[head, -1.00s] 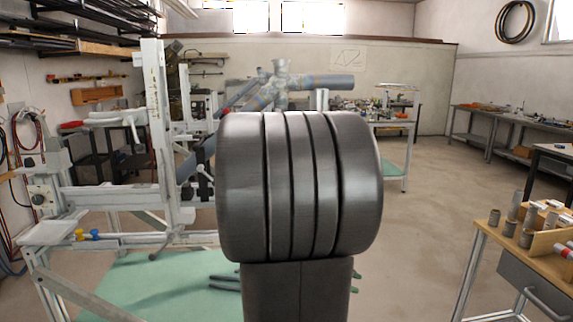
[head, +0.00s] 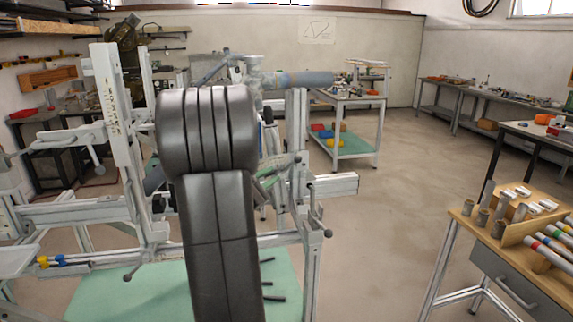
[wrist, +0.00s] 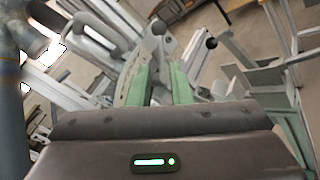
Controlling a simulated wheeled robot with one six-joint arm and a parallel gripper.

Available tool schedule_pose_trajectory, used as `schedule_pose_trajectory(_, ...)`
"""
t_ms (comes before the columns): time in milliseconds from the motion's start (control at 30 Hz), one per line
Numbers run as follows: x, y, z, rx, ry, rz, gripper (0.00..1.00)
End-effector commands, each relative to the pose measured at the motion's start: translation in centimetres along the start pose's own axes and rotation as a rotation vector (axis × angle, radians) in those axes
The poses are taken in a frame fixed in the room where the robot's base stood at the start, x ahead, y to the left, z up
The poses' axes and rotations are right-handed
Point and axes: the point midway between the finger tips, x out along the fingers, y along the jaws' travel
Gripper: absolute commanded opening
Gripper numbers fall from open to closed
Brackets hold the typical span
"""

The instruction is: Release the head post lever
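The pale metal frame jig (head: 120,110) stands ahead on the left in the head view, partly hidden behind my dark arm. Several levers with dark knobs sit on it; one lever (head: 97,160) is at the left upright and others are at the right. I cannot tell which is the head post lever. In the wrist view my gripper (wrist: 160,68) has its two green fingers apart, with a gap between them. A black-knobbed lever (wrist: 203,53) lies just beyond and right of the fingertips. In the head view my gripper is hidden behind my arm.
A wooden bench (head: 462,222) with tubes and a rack stands at the right. A white trolley (head: 345,100) with coloured bins is behind the jig. A blue-grey tube (wrist: 12,110) runs close along the left of the wrist view. Floor is clear between jig and bench.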

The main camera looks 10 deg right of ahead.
Motion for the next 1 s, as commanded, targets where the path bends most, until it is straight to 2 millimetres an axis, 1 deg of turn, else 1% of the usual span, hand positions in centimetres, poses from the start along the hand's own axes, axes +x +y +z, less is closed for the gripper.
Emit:
schedule_pose_trajectory(33,1.2,0.0,0.2,-0.001,-0.001,-0.005,0.19)
schedule_pose_trajectory(200,4.8,0.0,0.2,0.000,-0.001,-0.005,0.19)
schedule_pose_trajectory(300,6.4,-0.1,0.2,-0.001,0.000,-0.004,0.19)
schedule_pose_trajectory(400,7.5,0.0,0.1,0.000,0.001,-0.003,0.19)
schedule_pose_trajectory(567,8.5,0.0,0.0,0.001,0.001,-0.002,0.19)
schedule_pose_trajectory(833,8.6,-0.1,0.0,0.001,0.001,-0.001,0.19)
schedule_pose_trajectory(867,8.6,-0.1,0.0,0.001,0.001,-0.001,0.17)
schedule_pose_trajectory(933,8.6,-0.1,0.0,0.001,0.001,-0.001,0.03)
schedule_pose_trajectory(967,8.6,-0.1,0.0,0.001,0.001,-0.001,0.00)
schedule_pose_trajectory(1000,8.6,-0.1,0.0,0.001,0.001,-0.002,0.00)
